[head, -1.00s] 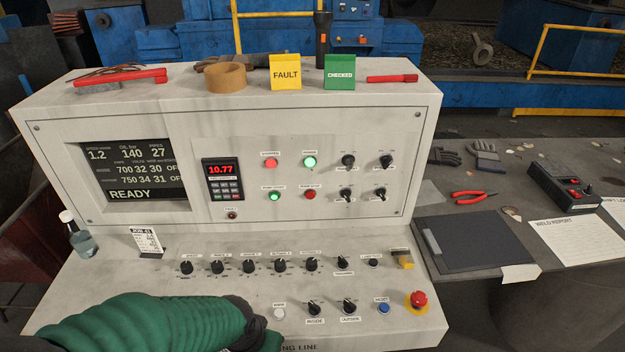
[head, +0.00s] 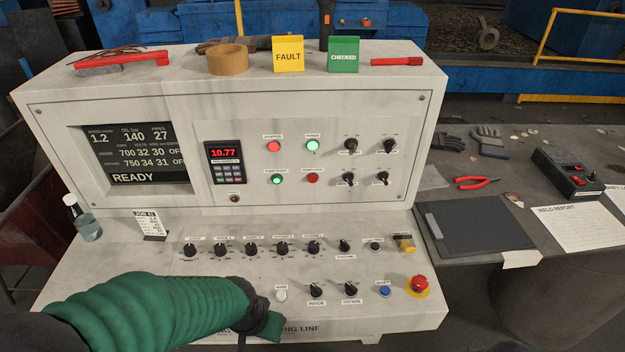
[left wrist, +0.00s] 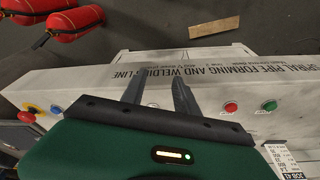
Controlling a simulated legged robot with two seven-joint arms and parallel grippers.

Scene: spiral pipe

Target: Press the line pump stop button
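The red pump stop button (head: 313,178) is on the console's upright panel, right of the green pump start button (head: 277,180). My left arm crosses the front left of the sloped desk in the head view, its dark end left of and below the white button (head: 281,295). In the left wrist view my left gripper (left wrist: 158,80) has two fingers apart with nothing between them. That view also shows a red button (left wrist: 231,107) and a green button (left wrist: 269,105) on the desk, with labels too small to read; my arm hides that area in the head view. My right gripper is not in view.
Knobs (head: 252,250) line the desk, with a red emergency stop (head: 419,283) at its right. A job card (head: 151,225) and bottle (head: 84,220) stand at the left. Signs and tape (head: 228,60) sit on top. A side table (head: 590,165) is at the right.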

